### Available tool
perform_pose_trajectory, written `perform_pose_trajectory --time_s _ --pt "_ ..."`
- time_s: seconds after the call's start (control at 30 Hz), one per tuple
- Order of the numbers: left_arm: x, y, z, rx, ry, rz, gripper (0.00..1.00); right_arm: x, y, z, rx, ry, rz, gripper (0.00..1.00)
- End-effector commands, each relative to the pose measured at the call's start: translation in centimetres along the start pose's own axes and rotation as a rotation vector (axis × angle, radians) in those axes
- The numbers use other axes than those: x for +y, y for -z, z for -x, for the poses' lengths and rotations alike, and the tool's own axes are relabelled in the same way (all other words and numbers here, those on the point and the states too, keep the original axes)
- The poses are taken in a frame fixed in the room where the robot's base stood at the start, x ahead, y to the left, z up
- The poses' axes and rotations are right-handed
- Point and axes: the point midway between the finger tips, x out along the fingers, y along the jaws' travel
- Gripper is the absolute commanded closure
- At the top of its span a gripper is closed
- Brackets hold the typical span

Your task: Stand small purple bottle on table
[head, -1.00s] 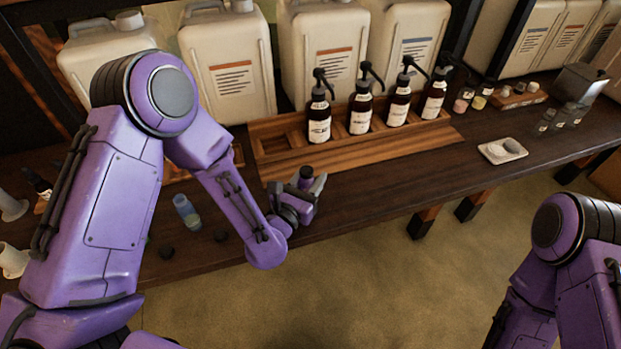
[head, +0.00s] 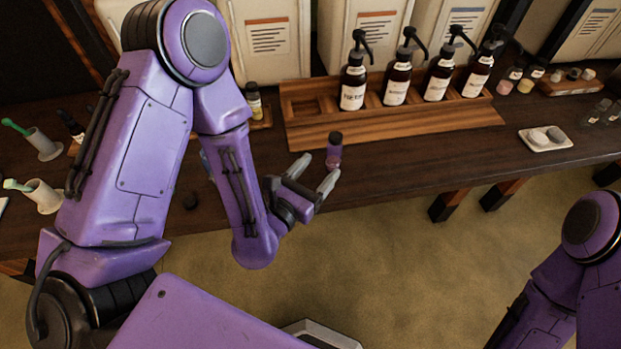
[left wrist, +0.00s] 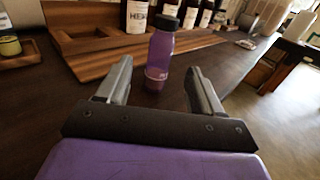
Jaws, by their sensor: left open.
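The small purple bottle (head: 334,151) with a black cap stands upright on the dark wooden table (head: 415,170), in front of the wooden rack. In the left wrist view the same bottle (left wrist: 161,54) stands just beyond the fingertips, between their lines. My left gripper (head: 316,172) is open and empty, its two grey fingers pointing at the bottle with a gap. The fingers (left wrist: 158,80) look apart from the bottle in the left wrist view too. My right gripper is out of view; only part of the right arm shows at lower right.
A wooden rack (head: 300,133) with several brown pump bottles stands behind the purple bottle. Large white canisters (head: 270,40) are behind it. A white dish (head: 546,139) lies to the right. Cups with toothbrushes (head: 42,145) stand at left. The table's front edge is close to the gripper.

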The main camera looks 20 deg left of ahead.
Motion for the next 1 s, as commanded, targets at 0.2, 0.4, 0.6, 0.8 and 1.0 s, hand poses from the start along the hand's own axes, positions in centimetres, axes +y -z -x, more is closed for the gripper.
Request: perform_pose_trajectory --time_s 0.2,0.4,0.6,0.8,1.0 --pt "-0.1 -0.7 2.5 0.001 0.004 -0.004 0.34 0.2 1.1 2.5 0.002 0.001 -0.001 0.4" --pt "0.0 -0.3 3.1 0.002 0.0 0.001 0.34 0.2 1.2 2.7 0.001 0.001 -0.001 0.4" --pt "0.0 -0.3 3.1 0.001 0.0 0.001 0.34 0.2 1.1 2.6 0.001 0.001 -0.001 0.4" --pt "0.0 -0.3 3.0 0.001 -0.001 0.001 0.34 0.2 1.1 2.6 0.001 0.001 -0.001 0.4" --pt "0.1 -0.3 3.1 0.0 -0.004 0.001 0.34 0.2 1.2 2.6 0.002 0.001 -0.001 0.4"
